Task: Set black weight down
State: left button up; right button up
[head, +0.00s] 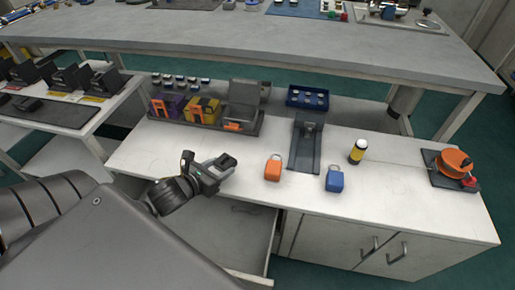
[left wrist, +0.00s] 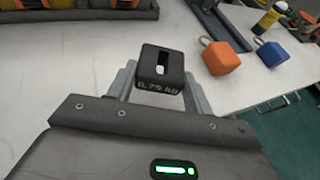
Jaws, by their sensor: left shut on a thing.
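The black weight (left wrist: 161,69), marked 0.75 kg, is a block with a slot in its top. My left gripper (head: 222,166) is shut on it, with a finger on each side of the block in the left wrist view. In the head view the weight (head: 227,160) shows at the gripper's tip, over the left part of the white bench top. I cannot tell whether its underside touches the bench. My right gripper is not in view.
An orange weight (head: 272,171) and a blue weight (head: 334,181) stand to the right. A grey stand (head: 304,150), a yellow-black bottle (head: 357,151) and an orange reel (head: 453,162) are farther along. A dark tray (head: 212,124) lies behind. An open drawer (head: 235,235) is below the front edge.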

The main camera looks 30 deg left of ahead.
pick_arm(q)
send_over(247, 152)
jog(key=shift+s+r+p, duration=0.15)
jog(key=shift+s+p, duration=0.15)
jog(key=shift+w+d, duration=0.1)
jog(key=shift+w, duration=0.25)
jog(key=shift+f+b, duration=0.35)
jog(key=shift+f, duration=1.6)
jog(key=o, duration=1.6)
jog(key=shift+s, duration=0.1)
jog(key=shift+c, duration=0.2)
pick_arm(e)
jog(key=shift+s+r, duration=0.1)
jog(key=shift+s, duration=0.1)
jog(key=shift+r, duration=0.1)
